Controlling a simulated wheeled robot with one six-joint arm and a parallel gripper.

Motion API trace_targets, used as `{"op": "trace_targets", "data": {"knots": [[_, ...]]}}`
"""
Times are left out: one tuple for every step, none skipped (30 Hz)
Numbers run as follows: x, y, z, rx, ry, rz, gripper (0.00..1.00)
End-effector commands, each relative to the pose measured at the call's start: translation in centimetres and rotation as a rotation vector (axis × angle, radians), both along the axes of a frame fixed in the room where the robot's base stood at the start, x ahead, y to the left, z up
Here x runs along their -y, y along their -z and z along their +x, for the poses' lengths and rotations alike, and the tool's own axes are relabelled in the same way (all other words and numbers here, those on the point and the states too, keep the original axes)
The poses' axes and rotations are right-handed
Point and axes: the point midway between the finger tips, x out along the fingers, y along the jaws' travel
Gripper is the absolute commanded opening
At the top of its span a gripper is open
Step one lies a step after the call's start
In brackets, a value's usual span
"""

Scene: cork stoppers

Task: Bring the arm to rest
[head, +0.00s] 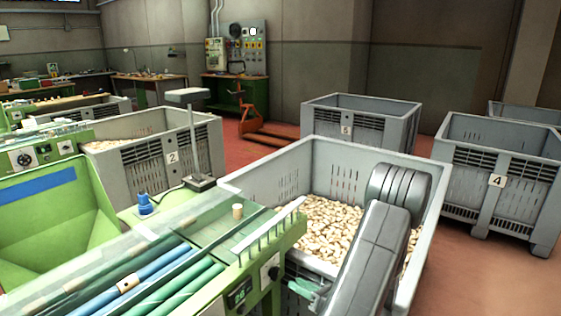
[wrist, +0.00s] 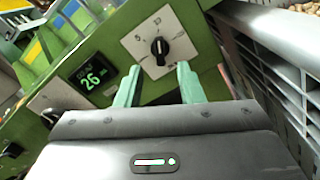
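My gripper shows in the wrist view (wrist: 156,85) as two pale green fingers, spread apart with nothing between them. They are in front of a green machine panel with a black rotary knob (wrist: 160,46) on a white dial plate. A display (wrist: 93,78) left of the fingers reads 26. In the head view my gripper (head: 312,289) is low, beside the machine's control end, with my grey arm reaching over the crate of corks. Whether the fingers touch the panel cannot be told.
A grey crate (head: 262,172) holding many corks stands right beside the machine (head: 265,245), under my arm. Crates numbered 2 (head: 140,170), 5 (head: 385,108) and 4 (head: 500,165) stand around. A single cork (head: 238,211) stands on the machine top. Red floor shows between crates.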

Motion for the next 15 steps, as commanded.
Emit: {"op": "trace_targets", "data": {"knots": [[-0.9,0.0,0.5,0.000,-0.005,0.000,0.35],[-1.4,0.0,0.9,0.000,-0.005,0.000,0.35],[-2.0,0.0,1.3,0.000,-0.005,0.000,0.35],[-2.4,0.0,1.6,0.000,-0.005,0.000,0.35],[-2.8,-0.1,1.9,0.000,-0.004,0.000,0.35],[-3.5,0.0,2.4,0.000,-0.006,0.000,0.35],[-3.9,0.0,2.7,-0.001,-0.004,-0.001,0.35],[-4.3,0.0,3.0,0.000,-0.005,0.000,0.35],[-4.9,0.0,3.5,0.000,-0.005,0.000,0.35],[-5.4,-0.1,3.8,0.000,-0.005,0.000,0.35],[-5.9,0.0,4.1,-0.001,-0.006,0.001,0.35],[-6.4,0.0,4.5,0.003,-0.004,-0.003,0.35],[-6.1,0.3,4.4,0.033,0.000,-0.024,0.35],[-6.0,0.4,4.3,0.059,0.000,-0.043,0.35],[-6.0,0.4,4.3,0.091,0.001,-0.067,0.35]]}}
